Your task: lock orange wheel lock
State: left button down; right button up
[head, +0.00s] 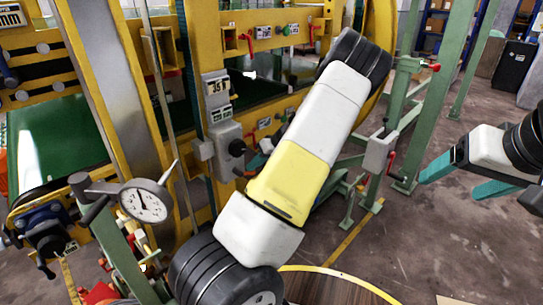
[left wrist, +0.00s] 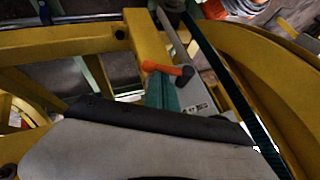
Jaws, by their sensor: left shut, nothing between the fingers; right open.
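An orange lever handle (left wrist: 165,68) with a dark round end shows in the left wrist view, in front of a yellow beam. I cannot tell for sure whether it is the orange wheel lock. My left gripper (left wrist: 164,95) has its teal fingers together just below the handle, with nothing between them. Whether they touch the handle is unclear. In the head view my left arm covers most of that gripper. My right gripper (head: 466,183) is open and empty at the right edge, its teal fingers spread, well apart from the machine.
A yellow machine frame (head: 200,60) fills the left and middle. It carries a grey control box (head: 227,145) and several red handles. A dial gauge (head: 143,202) stands at lower left. Green posts (head: 443,75) stand at right. The floor at lower right (head: 440,240) is clear.

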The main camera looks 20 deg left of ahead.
pick_arm(q)
jog(key=shift+f+g, duration=0.25)
jog(key=shift+g, duration=0.05)
jog(key=f+m+g+y, duration=0.1)
jog(key=g+y, duration=0.1)
jog(key=s+f+m+g+y, duration=0.1)
jog(key=f+m+g+y, duration=0.1)
jog(key=g, duration=0.1)
jog(key=f+m+g+y, duration=0.1)
jog(key=f+g+y, duration=0.1)
jog(key=shift+s+a+f+m, duration=0.15)
jog(key=shift+a+f+m, duration=0.05)
jog(key=shift+a+m, duration=0.1)
dwell(0.4)
jog(key=shift+s+f, duration=0.15)
dwell(0.3)
dwell(0.4)
